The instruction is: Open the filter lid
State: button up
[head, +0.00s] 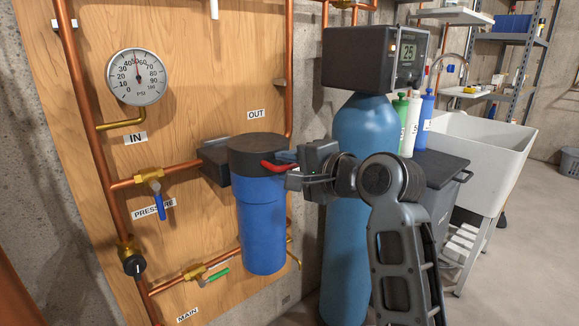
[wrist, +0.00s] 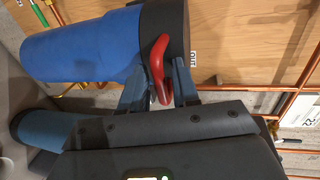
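The filter is a blue canister (head: 262,222) with a black lid (head: 258,144), mounted on the wooden panel; the lid looks closed. A red handle (head: 279,167) sticks out from the lid toward my gripper (head: 288,168). In the wrist view, the blue canister (wrist: 85,45) lies across the upper left, with the black lid (wrist: 165,22) at its right end. My gripper (wrist: 161,80) has one finger on each side of the red handle (wrist: 156,66). The fingers are apart, with narrow gaps beside the handle, so it does not look clamped.
Copper pipes, a pressure gauge (head: 137,77) and a blue-handled valve (head: 157,197) are left of the filter. A tall blue tank (head: 350,245) with a control box (head: 360,58) stands close behind my gripper. A white sink (head: 485,150) is at the right; the floor there is open.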

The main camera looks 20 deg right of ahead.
grip_shut()
dwell(0.5)
jog(key=shift+r, duration=0.1)
